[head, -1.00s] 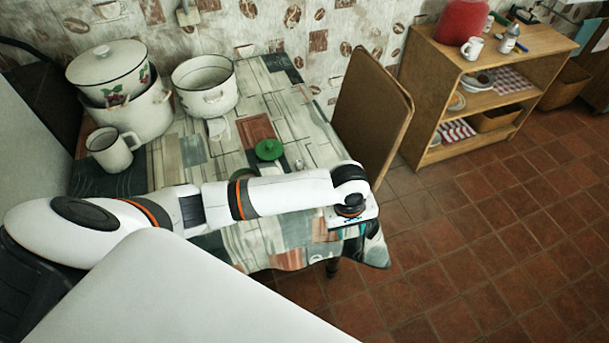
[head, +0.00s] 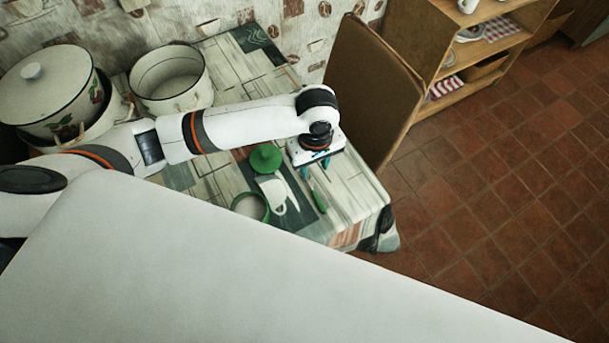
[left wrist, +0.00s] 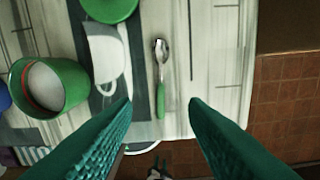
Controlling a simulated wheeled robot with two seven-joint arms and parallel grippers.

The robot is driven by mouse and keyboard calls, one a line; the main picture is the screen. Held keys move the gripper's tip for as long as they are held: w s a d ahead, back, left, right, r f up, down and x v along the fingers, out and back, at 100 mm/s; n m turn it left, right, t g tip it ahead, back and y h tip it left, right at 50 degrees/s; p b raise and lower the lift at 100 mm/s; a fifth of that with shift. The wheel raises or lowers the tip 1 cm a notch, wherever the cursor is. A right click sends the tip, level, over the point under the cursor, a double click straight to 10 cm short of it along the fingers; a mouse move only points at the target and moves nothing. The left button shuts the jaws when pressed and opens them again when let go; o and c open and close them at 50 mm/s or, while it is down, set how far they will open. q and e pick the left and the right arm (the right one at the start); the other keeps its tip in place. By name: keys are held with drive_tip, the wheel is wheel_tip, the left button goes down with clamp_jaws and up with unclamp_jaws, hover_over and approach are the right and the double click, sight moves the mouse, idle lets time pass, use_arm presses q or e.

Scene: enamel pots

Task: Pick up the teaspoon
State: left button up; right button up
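The teaspoon (left wrist: 160,82) lies on the patterned tablecloth, its metal bowl at the top and its green handle pointing down in the left wrist view. In the head view its green handle (head: 318,197) shows just below my left gripper (head: 314,172), and its bowl is hidden. My left gripper is open and empty above the table. In the left wrist view its two teal fingers (left wrist: 160,101) stand apart on either side of the handle's line, with the spoon between and beyond the tips. My right gripper is not in view.
A green container (left wrist: 68,84) and a round green object (head: 265,157) stand left of the spoon. A white pot (head: 171,80) and a lidded pot (head: 45,95) are at the back left. A chair (head: 368,90) stands close behind the gripper. The table's edge is near, to the right.

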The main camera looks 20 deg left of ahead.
use_arm(q)
hover_over(315, 193)
wheel_tip(315, 193, down, 5)
drive_tip(key=shift+f, duration=0.4)
drive_tip(key=shift+w+a+f, duration=0.1)
drive_tip(key=shift+a+f, duration=0.05)
drive_tip(key=shift+f, duration=0.1)
drive_tip(key=f+p, duration=0.1)
drive_tip(key=f, duration=0.3)
drive_tip(key=shift+d+f, duration=0.15)
drive_tip(key=shift+d, duration=0.05)
drive_tip(key=shift+f, duration=0.35)
drive_tip(key=shift+a, duration=0.1)
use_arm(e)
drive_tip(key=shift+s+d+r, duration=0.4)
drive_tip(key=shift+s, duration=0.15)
use_arm(q)
drive_tip(key=shift+c, duration=0.6)
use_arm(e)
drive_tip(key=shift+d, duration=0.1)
use_arm(q)
clamp_jaws()
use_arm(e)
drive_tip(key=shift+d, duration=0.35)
